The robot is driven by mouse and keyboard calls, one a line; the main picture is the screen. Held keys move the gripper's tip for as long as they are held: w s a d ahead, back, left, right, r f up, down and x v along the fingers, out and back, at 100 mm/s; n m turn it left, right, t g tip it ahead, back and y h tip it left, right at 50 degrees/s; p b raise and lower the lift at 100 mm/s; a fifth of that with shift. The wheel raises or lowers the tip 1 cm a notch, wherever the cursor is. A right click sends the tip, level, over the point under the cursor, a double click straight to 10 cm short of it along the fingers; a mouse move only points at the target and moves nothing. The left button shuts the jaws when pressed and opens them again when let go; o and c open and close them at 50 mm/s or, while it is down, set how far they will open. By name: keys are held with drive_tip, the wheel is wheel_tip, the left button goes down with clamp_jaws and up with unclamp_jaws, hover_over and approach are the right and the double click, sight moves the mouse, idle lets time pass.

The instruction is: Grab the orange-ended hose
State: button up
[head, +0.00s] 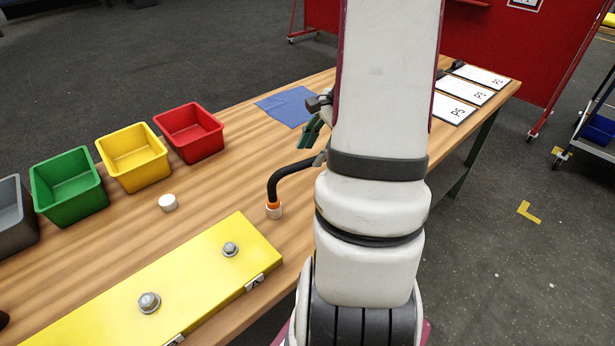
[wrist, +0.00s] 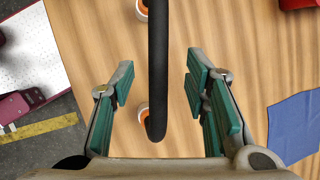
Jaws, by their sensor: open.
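The black hose (head: 283,182) stands on the wooden table with an orange-and-white end (head: 273,208) at its base. Its other end is hidden behind my arm in the head view. In the wrist view the hose (wrist: 158,60) runs lengthwise between my fingers, with orange-and-white ends (wrist: 142,112) partly covered by it or cut by the frame edge. My gripper (wrist: 160,88) is open, its green-padded fingers on either side of the hose with gaps on both sides. In the head view the gripper (head: 312,131) shows partly behind my arm.
A yellow plate with bolts (head: 190,268) lies in front. A white cap (head: 168,202) is on the table near the green (head: 72,208), yellow (head: 132,178) and red (head: 190,152) bins. A blue cloth (head: 287,106) and white labelled cards (head: 452,108) lie farther back.

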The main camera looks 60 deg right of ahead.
sight(307, 160)
drive_tip(key=shift+p+x, duration=0.3)
drive_tip(key=shift+x, duration=2.3)
drive_tip(key=shift+a, duration=0.15)
clamp_jaws()
